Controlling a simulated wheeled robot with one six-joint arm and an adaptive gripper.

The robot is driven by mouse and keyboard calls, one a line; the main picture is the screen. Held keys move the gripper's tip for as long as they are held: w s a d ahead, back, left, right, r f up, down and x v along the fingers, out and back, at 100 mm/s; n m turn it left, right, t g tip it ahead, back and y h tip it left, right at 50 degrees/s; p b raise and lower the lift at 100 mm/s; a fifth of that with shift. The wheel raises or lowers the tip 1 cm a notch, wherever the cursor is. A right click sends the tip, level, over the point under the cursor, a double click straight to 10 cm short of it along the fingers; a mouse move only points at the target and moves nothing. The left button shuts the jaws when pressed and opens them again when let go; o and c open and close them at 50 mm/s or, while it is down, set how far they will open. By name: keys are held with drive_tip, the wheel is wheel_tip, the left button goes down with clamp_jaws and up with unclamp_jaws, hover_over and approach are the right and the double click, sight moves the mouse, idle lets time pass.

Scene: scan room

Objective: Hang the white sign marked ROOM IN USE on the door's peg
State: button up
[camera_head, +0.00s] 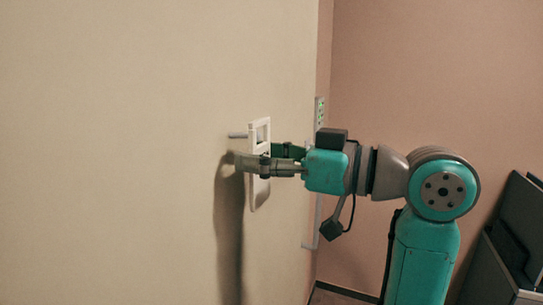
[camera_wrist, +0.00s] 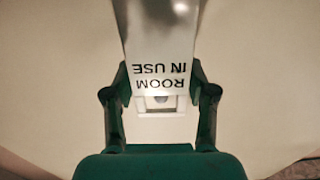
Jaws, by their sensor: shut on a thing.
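The white sign (camera_head: 259,192) hangs upright in my gripper (camera_head: 263,166), close in front of the cream door (camera_head: 120,150). My gripper is shut on the sign below its top opening. The peg (camera_head: 237,135) sticks out of the door at about the height of that opening, its visible end by the sign's left edge. In the wrist view the sign (camera_wrist: 160,40) shows ROOM IN USE upside down between my fingers (camera_wrist: 160,68). A small grey round shape shows inside the opening, perhaps the peg. I cannot tell whether the peg is through the opening.
A pinkish wall (camera_head: 430,70) stands beyond the door's edge. A small panel with green marks (camera_head: 319,112) is near that edge. Dark grey furniture (camera_head: 510,240) stands at the lower right. The door face left of the peg is clear.

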drive_tip(key=shift+w+a+f, duration=0.2)
drive_tip(key=shift+w+a, duration=0.05)
drive_tip(key=shift+a, duration=0.45)
drive_tip(key=shift+w+a+f, duration=0.2)
drive_tip(key=shift+w+a, duration=0.05)
drive_tip(key=shift+a, duration=0.4)
drive_tip(key=o, duration=1)
